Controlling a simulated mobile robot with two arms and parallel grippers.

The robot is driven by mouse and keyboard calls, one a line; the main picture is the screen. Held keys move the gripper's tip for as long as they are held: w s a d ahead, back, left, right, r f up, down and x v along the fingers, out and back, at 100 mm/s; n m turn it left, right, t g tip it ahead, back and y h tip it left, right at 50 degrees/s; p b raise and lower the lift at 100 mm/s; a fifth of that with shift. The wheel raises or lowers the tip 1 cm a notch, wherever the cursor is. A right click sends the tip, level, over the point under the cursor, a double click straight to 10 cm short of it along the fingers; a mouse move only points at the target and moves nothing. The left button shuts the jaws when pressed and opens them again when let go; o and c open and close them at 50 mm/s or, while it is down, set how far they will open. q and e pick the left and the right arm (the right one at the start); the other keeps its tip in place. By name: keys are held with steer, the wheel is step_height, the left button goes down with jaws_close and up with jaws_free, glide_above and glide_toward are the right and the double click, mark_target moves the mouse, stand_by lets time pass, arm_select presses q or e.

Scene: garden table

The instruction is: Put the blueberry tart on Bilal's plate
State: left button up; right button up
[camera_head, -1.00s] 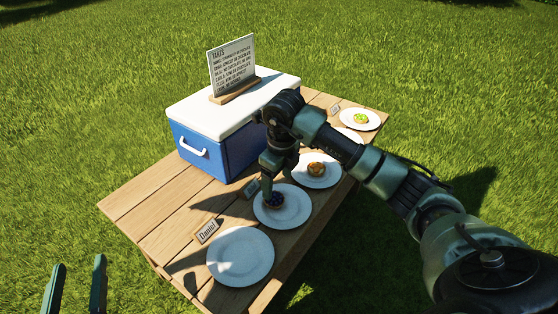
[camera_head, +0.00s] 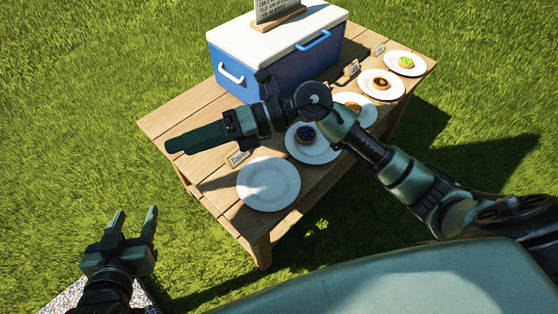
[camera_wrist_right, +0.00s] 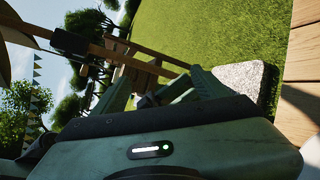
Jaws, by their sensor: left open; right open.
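The blueberry tart (camera_head: 306,134), dark blue on top, lies on a white plate (camera_head: 313,153), the second from the near end. The card at this plate is hidden behind my right arm, so I cannot read whose plate it is. My right gripper (camera_head: 172,146) is to the left of the tart, above the table, open and pointing left; its wrist view shows nothing between the fingers. My left gripper (camera_head: 135,214) is open and empty, off the table at the lower left.
An empty white plate (camera_head: 268,185) stands nearest, by the Daniel card (camera_head: 238,158). Farther plates hold a partly covered tart (camera_head: 352,106), a dark-centred tart (camera_head: 382,82) and a green-topped tart (camera_head: 406,62). The blue cooler (camera_head: 262,78) bears a sign (camera_head: 277,10).

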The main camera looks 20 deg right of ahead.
step_height(320, 180, up, 10)
steer(key=d+m+t+y, duration=0.2)
steer(key=m+t+y, duration=0.2)
steer(key=m+t, duration=0.65)
steer(key=w+d+f+m+t+h, duration=0.2)
steer(key=d+m+t+h, duration=0.3)
steer(key=m, duration=0.4)
steer(key=w+d+f+m+t+h, duration=0.2)
steer(key=d+m+t+h, duration=0.15)
steer(key=m+h, duration=0.45)
steer(key=s+d+f+m+g+h, duration=0.2)
steer(key=s+f+m+g, duration=0.2)
steer(key=f, duration=0.4)
steer(key=s+d+f+m+g+h, duration=0.2)
steer(key=s+f+m+g, duration=0.2)
steer(key=f+m, duration=0.3)
step_height(320, 180, down, 2)
steer(key=shift+d+f, duration=0.25)
steer(key=shift+d, duration=0.05)
